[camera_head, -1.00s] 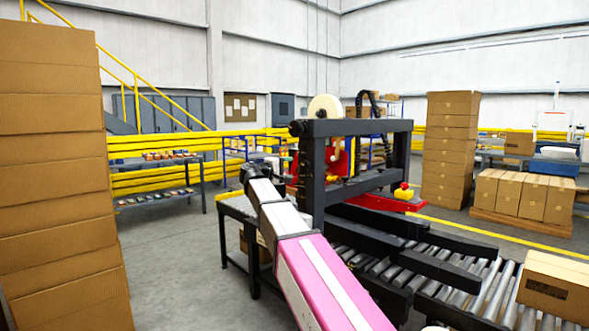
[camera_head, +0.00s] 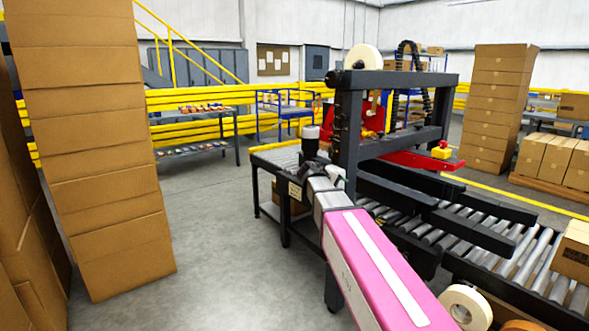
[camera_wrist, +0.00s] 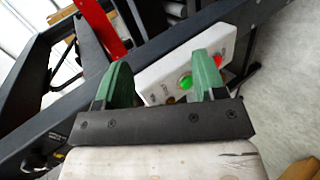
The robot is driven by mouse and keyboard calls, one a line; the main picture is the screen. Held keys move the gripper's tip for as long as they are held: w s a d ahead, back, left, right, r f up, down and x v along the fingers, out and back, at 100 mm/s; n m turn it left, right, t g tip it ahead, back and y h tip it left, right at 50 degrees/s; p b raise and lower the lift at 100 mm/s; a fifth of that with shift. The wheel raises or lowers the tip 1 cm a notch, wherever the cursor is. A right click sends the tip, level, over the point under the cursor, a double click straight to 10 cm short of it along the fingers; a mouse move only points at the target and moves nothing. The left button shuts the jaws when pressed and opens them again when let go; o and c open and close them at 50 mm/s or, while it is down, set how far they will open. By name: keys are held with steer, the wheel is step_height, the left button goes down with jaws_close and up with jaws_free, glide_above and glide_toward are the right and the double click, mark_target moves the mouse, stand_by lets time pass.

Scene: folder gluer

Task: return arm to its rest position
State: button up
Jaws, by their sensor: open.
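My arm, pink and white, reaches forward from the lower right in the head view toward the near side of the black-framed machine (camera_head: 346,135). In the wrist view my gripper (camera_wrist: 165,75) has two green fingers set apart, with nothing held between them. Behind the fingers is a white control box (camera_wrist: 165,72) with a green button (camera_wrist: 185,82) and a red button (camera_wrist: 218,62). I cannot tell whether a finger touches the box. In the head view the gripper itself is hard to make out at the arm's far end.
A tall stack of cartons (camera_head: 95,150) stands at the left. The roller conveyor (camera_head: 500,265) runs right of my arm, with a carton (camera_head: 573,252) on it and tape rolls (camera_head: 465,307) near the front. Grey floor (camera_head: 215,230) is clear between stack and machine.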

steer(key=s+d+f+m+g+y, duration=0.1)
steer(key=s+f+m+g+y, duration=0.4)
steer(key=s+f, duration=2)
step_height(320, 180, down, 4)
steer(key=g+y, duration=0.1)
steer(key=y, duration=0.3)
steer(key=shift+s+d+r+m+y, duration=0.2)
steer(key=shift+m+y, duration=0.1)
steer(key=shift+m, duration=0.1)
